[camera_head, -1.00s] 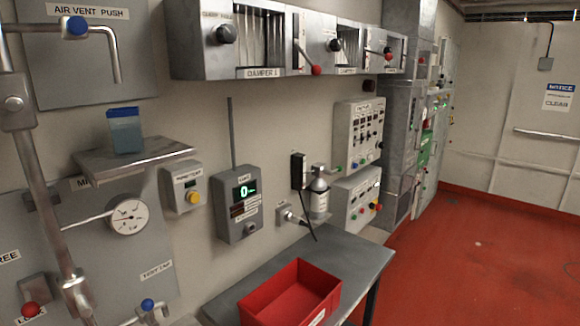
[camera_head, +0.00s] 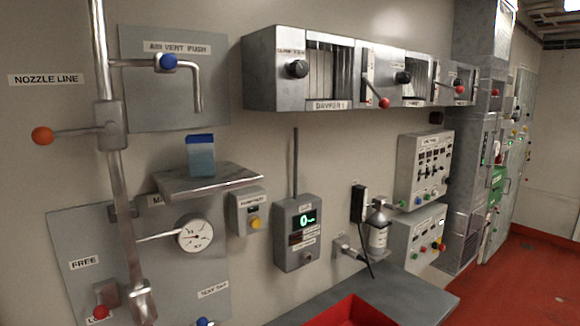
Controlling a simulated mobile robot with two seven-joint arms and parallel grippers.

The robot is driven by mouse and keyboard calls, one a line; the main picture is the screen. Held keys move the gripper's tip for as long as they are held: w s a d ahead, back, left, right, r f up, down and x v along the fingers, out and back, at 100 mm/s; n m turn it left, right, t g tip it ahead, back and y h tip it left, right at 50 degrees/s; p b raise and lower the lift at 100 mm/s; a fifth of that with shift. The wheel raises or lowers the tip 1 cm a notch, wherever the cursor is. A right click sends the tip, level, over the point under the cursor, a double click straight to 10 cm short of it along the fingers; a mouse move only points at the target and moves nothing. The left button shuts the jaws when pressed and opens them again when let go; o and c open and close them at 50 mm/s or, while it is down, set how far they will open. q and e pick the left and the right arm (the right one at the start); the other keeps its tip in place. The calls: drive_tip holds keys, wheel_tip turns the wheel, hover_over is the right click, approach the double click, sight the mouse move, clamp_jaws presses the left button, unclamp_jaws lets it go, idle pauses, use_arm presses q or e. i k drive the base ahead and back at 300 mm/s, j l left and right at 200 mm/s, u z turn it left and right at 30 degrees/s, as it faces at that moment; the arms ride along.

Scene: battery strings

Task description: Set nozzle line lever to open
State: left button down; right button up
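The nozzle line lever (camera_head: 78,133) is a grey rod with an orange ball at its left end. It sticks out to the left, nearly level, from a grey valve body (camera_head: 110,126) on a vertical pipe. The label "NOZZLE LINE" (camera_head: 46,79) is on the wall to the upper left of it. I see no mark for the open position near the lever. Neither of my grippers is in view, and nothing touches the lever.
A shelf (camera_head: 215,183) with a blue-capped container (camera_head: 201,155) juts out right of the pipe. A gauge (camera_head: 195,234) sits below it. Damper boxes (camera_head: 272,70) stick out from the wall at upper right. A table (camera_head: 420,292) with a red bin (camera_head: 350,312) stands at the bottom.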

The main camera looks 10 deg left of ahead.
sight(41, 135)
drive_tip(key=u, duration=1.35)
